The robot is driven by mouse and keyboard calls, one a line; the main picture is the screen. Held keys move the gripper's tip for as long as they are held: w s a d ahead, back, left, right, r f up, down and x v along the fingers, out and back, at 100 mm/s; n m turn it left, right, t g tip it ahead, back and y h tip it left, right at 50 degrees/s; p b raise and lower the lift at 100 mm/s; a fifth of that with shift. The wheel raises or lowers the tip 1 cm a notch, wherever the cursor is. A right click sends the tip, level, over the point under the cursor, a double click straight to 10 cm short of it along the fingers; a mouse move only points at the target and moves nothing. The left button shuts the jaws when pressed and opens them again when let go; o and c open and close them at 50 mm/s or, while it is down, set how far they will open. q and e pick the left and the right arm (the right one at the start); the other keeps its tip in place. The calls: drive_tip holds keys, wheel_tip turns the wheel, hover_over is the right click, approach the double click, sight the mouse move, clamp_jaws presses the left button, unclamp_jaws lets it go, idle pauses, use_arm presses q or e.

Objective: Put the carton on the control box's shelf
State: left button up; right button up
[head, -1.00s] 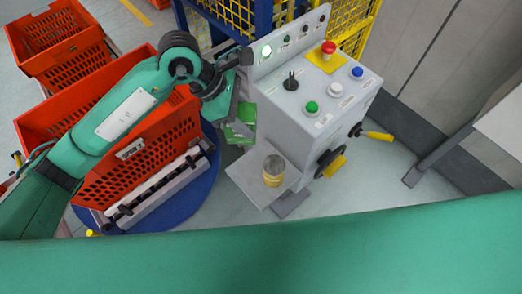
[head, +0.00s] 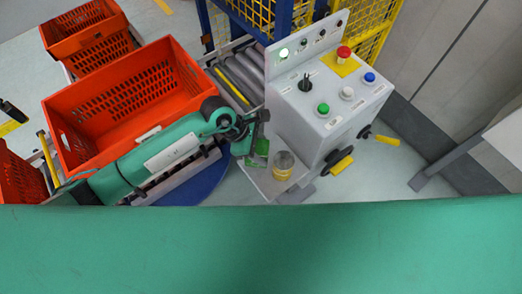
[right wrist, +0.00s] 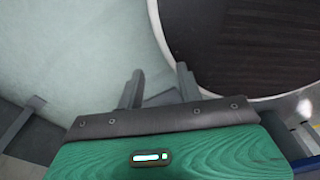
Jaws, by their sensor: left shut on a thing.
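The green carton (head: 257,161) is in my left gripper (head: 260,145), at the left side of the control box (head: 320,115). The gripper is shut on it and hides part of it. The carton is over or at the left part of the grey shelf (head: 264,185), low on the control box's front. I cannot tell whether it touches the shelf. A can (head: 283,165) with a yellow band stands on the shelf, just right of the carton. My right gripper (right wrist: 160,88) is open and empty in the right wrist view, away from the carton.
A large orange tote (head: 125,100) stands left of the control box, beside my left arm. More totes (head: 85,28) are behind it. A roller conveyor (head: 238,75) and yellow mesh fence (head: 372,30) are at the back. A dark round top (right wrist: 255,45) is near my right gripper.

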use_arm(q)
wheel_tip(320, 180, down, 2)
drive_tip(key=shift+f, duration=0.35)
drive_tip(key=o, duration=1.2)
drive_tip(key=shift+c, duration=0.2)
use_arm(e)
drive_tip(key=shift+s+r, duration=0.2)
drive_tip(key=shift+s, duration=0.35)
drive_tip(key=shift+d+r, duration=0.1)
use_arm(q)
drive_tip(key=b+v, duration=0.3)
drive_tip(key=v, duration=0.9)
use_arm(e)
wheel_tip(320, 180, down, 3)
drive_tip(key=shift+f, duration=0.1)
